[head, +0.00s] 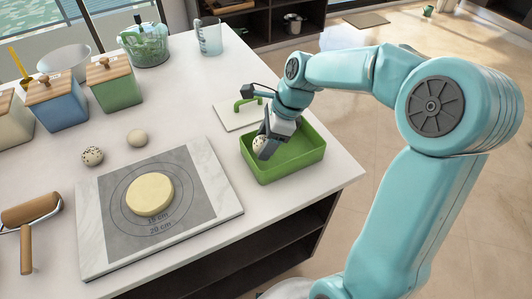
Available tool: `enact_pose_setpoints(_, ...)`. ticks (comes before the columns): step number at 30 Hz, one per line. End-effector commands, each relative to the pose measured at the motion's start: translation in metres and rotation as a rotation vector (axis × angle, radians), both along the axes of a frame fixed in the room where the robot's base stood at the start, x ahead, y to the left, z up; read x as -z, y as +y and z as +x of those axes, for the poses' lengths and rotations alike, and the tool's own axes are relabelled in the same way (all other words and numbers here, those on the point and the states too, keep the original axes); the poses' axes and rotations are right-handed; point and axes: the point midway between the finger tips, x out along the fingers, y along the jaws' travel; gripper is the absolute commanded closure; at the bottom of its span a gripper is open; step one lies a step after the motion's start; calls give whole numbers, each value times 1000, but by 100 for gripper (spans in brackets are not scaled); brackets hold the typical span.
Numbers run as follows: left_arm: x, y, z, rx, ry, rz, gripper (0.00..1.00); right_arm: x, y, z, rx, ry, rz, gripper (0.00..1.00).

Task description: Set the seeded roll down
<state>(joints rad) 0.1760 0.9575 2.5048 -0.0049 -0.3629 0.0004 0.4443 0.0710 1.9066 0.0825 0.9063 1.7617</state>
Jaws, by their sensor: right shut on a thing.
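A pale, dark-speckled seeded roll (260,143) is between the fingers of my right gripper (265,146), which is shut on it. The gripper points down at the left part of the green tray (302,172). The roll is over or inside the tray near its left wall; I cannot tell whether it touches the tray floor. A second seeded roll (92,156) lies on the white counter at the left. A plain dough ball (137,138) lies to its right. My left gripper does not show.
A marble board with a grey mat (205,212) holds a flat dough disc (150,194). A white lid with a green handle (228,117) lies behind the tray.

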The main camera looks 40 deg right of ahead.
Motion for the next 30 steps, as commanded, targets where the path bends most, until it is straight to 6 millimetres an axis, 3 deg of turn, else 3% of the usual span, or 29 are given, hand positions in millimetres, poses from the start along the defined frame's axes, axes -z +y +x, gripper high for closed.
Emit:
enact_pose_setpoints(9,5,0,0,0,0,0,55,43,0,-1,1,3,1,72)
enact_pose_setpoints(29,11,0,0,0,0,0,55,58,0,-1,-1,4,1,72)
enact_pose_setpoints(30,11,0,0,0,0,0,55,59,1,-1,-1,6,1,39)
